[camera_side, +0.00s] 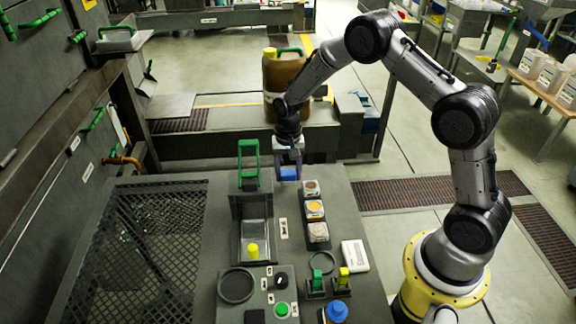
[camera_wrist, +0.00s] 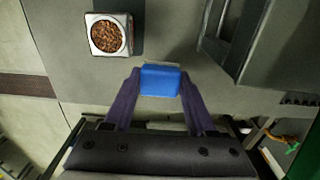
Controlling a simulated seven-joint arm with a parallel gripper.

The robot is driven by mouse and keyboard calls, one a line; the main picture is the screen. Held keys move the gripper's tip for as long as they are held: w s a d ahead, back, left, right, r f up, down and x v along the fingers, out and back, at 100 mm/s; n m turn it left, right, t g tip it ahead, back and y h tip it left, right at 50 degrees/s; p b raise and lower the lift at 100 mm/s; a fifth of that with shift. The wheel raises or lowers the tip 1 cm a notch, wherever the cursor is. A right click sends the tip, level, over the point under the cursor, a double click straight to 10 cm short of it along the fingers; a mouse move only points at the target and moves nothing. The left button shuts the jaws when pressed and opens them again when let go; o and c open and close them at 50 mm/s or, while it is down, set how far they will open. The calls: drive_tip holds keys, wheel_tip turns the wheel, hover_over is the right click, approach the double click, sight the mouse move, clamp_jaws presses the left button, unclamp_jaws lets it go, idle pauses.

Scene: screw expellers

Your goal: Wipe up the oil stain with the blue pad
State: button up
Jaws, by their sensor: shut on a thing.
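My gripper (camera_side: 288,168) is at the far part of the grey worktop, with its dark purple fingers pointing down. It is shut on the blue pad (camera_side: 288,174). In the wrist view the pad (camera_wrist: 160,80) sits between the two fingertips, a small bright blue block. The pad is low over or on the worktop (camera_wrist: 100,80); I cannot tell whether it touches. I cannot make out an oil stain in either view; the gripper and pad hide the surface right under them.
Sample boxes (camera_side: 314,209) stand to the right, one with brown grains (camera_wrist: 109,35) near the pad. A green-handled frame (camera_side: 248,163) stands close on the left. A brown jug (camera_side: 284,82) stands beyond the worktop. Knobs, a blue one (camera_side: 337,312) among them, fill the front.

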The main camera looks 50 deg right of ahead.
drive_tip(key=shift+f, duration=0.5)
drive_tip(key=shift+w+d+f, duration=0.15)
drive_tip(key=shift+w+f, duration=0.05)
drive_tip(key=shift+f, duration=0.6)
drive_tip(key=shift+c, duration=0.6)
drive_tip(key=shift+w+d+f, duration=0.1)
drive_tip(key=shift+w+d, duration=1.2)
drive_tip(key=shift+d, duration=0.05)
drive_tip(key=s+a, duration=0.3)
drive_tip(key=shift+r, duration=4.15)
